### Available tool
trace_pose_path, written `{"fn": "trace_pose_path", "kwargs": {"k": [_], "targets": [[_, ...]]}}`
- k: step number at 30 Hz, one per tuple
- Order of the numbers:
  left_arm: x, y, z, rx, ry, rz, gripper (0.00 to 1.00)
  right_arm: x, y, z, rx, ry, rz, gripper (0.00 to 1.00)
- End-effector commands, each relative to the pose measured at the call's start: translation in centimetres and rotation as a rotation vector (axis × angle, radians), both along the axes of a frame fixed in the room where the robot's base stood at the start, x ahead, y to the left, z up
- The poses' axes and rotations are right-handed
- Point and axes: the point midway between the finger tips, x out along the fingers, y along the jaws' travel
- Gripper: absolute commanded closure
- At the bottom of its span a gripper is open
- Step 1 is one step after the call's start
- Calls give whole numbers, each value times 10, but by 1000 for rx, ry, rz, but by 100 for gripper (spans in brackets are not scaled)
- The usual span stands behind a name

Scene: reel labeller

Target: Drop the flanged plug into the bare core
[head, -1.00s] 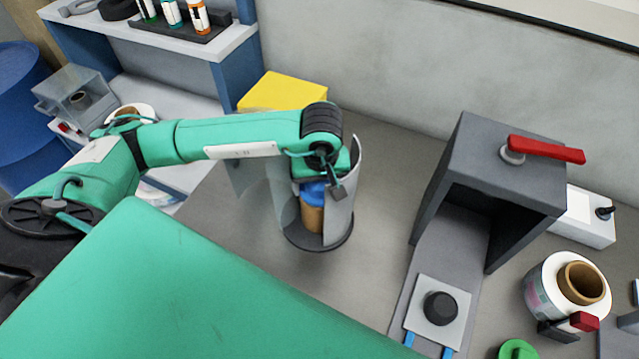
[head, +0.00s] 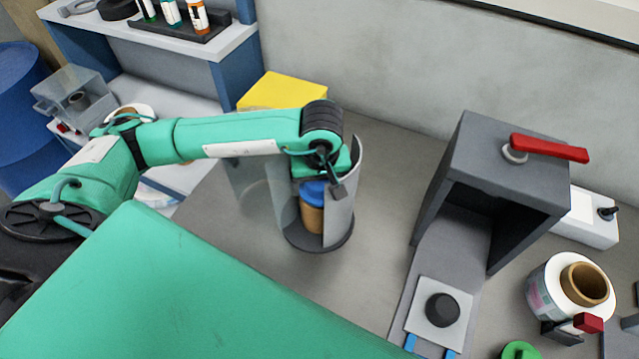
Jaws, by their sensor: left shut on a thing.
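The bare core (head: 312,220) is a brown tube standing upright on a round dark base, inside a partly open, curved grey and clear guard (head: 341,205). The blue flanged plug (head: 313,193) shows at the top of the core, directly below my left gripper (head: 315,182). My left gripper points down into the guard and is shut on the plug; its fingertips are mostly hidden by my wrist. I cannot tell how far the plug sits in the core. My right gripper is not in view.
A yellow block (head: 283,91) stands behind the guard. A grey housing (head: 500,170) with a red lever (head: 548,148) stands right of it. A label reel (head: 570,287) lies at the far right. The bench between guard and housing is clear.

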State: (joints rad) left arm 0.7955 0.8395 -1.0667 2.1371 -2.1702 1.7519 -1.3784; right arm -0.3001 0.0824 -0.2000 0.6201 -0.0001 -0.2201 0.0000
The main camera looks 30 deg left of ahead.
Motion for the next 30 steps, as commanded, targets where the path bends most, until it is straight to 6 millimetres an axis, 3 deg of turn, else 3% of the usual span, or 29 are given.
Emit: {"fn": "trace_pose_path", "kwargs": {"k": [17,30], "targets": [[0,0,-3,0,0,-1,47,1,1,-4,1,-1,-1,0],[0,0,6,0,0,0,47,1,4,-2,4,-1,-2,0]]}}
